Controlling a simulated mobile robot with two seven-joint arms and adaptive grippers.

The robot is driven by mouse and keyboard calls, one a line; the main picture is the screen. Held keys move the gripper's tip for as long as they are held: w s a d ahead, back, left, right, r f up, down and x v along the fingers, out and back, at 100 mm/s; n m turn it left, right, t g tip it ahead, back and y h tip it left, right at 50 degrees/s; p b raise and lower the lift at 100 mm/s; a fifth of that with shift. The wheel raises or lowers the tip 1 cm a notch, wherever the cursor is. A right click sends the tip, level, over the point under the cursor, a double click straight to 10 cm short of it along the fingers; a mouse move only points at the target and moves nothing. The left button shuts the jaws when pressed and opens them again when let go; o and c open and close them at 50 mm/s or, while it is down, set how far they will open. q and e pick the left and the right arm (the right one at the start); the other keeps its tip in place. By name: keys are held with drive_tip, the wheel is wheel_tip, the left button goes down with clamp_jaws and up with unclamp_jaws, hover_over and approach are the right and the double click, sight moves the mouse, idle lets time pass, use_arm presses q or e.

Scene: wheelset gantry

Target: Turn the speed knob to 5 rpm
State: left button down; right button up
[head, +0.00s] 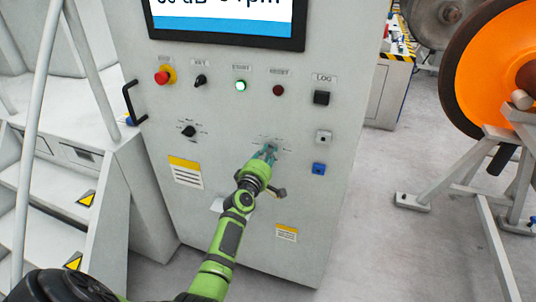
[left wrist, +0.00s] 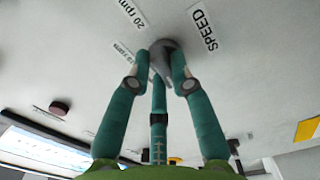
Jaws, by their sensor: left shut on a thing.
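The speed knob (left wrist: 162,47) is a dark grey round knob on the light grey cabinet front, beside the printed label SPEED (left wrist: 202,28). My left gripper (left wrist: 160,72) has its green fingers closed around the knob, touching it from several sides. A "20 rpm" label (left wrist: 131,13) stands near the knob; another mark beside it is too small to read surely. The knob's pointer is hidden. In the head view my left gripper (head: 266,153) reaches the lower middle of the cabinet, and its fingers mostly cover the knob. My right gripper is not in view.
The cabinet (head: 230,255) also carries a red emergency button (head: 162,77), a lit green lamp (head: 241,86), a black selector (head: 188,131) and a blue button (head: 319,169). Steps (head: 50,190) stand left. An orange wheel (head: 495,70) stands right. The floor (head: 390,250) between is clear.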

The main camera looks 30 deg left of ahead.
use_arm(q)
drive_tip(key=shift+n, duration=0.7)
drive_tip(key=c, duration=1.1)
unclamp_jaws()
drive_tip(key=shift+s, duration=0.15)
drive_tip(key=v, duration=1.1)
drive_tip(key=shift+s, duration=0.3)
